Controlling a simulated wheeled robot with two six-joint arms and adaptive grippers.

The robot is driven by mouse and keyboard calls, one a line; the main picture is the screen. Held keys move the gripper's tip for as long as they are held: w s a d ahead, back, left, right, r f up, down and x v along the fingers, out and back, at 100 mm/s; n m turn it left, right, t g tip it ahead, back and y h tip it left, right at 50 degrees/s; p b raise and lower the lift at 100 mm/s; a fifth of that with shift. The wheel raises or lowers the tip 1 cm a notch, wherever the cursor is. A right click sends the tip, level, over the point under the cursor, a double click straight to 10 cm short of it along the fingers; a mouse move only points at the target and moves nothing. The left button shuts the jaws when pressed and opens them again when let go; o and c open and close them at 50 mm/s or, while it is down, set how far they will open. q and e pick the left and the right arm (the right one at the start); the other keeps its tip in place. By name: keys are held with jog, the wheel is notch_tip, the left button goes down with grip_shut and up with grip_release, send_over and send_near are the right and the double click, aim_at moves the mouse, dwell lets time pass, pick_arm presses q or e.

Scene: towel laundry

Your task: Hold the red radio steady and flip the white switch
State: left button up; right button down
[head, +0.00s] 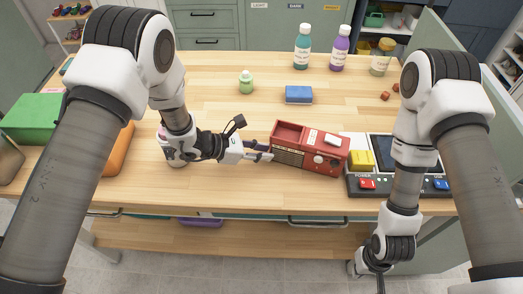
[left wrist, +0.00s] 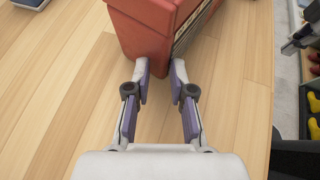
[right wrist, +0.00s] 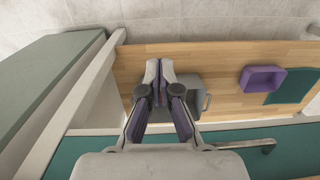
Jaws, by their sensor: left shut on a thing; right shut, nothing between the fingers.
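The red radio (head: 311,145) stands on the wooden table, right of centre; its near end also shows in the left wrist view (left wrist: 138,35). It has a grille and pale round knobs on its front. A white piece (head: 332,139) on its top right looks like the white switch; its setting is too small to tell. My left gripper (head: 267,152) is shut on the radio's left end, with its fingers (left wrist: 160,85) on either side of the lower body. My right gripper (right wrist: 159,72) is shut and empty, low in front of the table's front edge, away from the radio.
A panel (head: 400,187) with a red and a blue switch stands right of the radio, with a yellow block (head: 361,160) by it.

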jog(key=w+r+n+g+h, duration=0.1)
jog(key=w+r, duration=0.3)
jog(key=w+d+r+n+g+h, duration=0.1)
jog(key=w+r, duration=0.3)
jog(key=w+d+r+n+h, duration=0.1)
jog(key=w+r+h, duration=0.1)
jog(key=w+r, duration=0.2)
jog(key=shift+w+n+g, duration=0.1)
jog(key=shift+n+g, duration=0.3)
jog(key=m+t+y, duration=0.3)
jog(key=m+y, duration=0.1)
send_near(328, 137)
jog(key=shift+a+f, duration=0.1)
jog(key=shift+f, duration=2.65)
jog(key=shift+f, duration=1.2)
jog(key=shift+s+r, duration=0.2)
jog(key=shift+r, duration=3.35)
